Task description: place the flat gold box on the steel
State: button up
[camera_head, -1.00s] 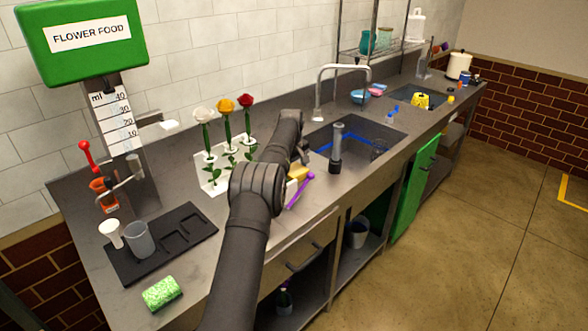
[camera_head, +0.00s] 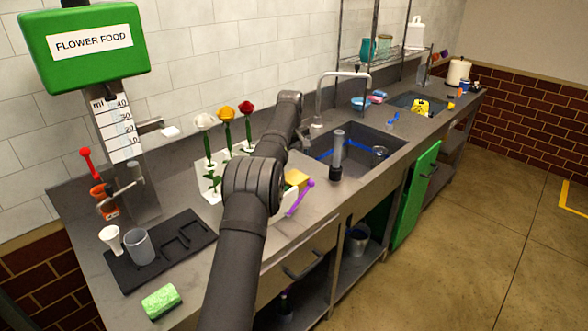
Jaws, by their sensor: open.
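A gold-yellow block (camera_head: 297,178), which looks like the flat gold box, sits in or on a white holder on the steel counter, just right of my arm's elbow. A purple stick (camera_head: 300,198) leans beside it. My arm hides part of the holder and the counter behind it. The steel counter (camera_head: 285,229) is bare in front of the box. My gripper (camera_head: 303,136) is small and partly hidden at the end of my arm, by the left edge of the sink. It is open, apart from the gold box, with nothing visibly held.
A sink (camera_head: 375,145) with a dark upright cylinder (camera_head: 337,155) at its edge lies right of my gripper, under a tall faucet (camera_head: 345,78). Three roses stand in a white rack (camera_head: 207,185) to the left. A black tray (camera_head: 135,270) and green sponge (camera_head: 161,301) lie front left.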

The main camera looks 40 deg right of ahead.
aim_at(295, 177)
jog(key=shift+s+a+r, duration=0.1)
jog(key=shift+a+r, duration=0.05)
jog(key=shift+r, duration=0.6)
jog(key=shift+a+r, duration=0.1)
jog(key=shift+r, duration=0.65)
jog(key=shift+f, duration=0.1)
jog(key=f, duration=0.4)
jog(key=d+f, duration=0.1)
jog(key=f, duration=0.3)
jog(key=w+f, duration=0.1)
jog(key=f, duration=0.2)
jog(key=shift+d+f, duration=0.4)
jog(key=shift+r, duration=1.9)
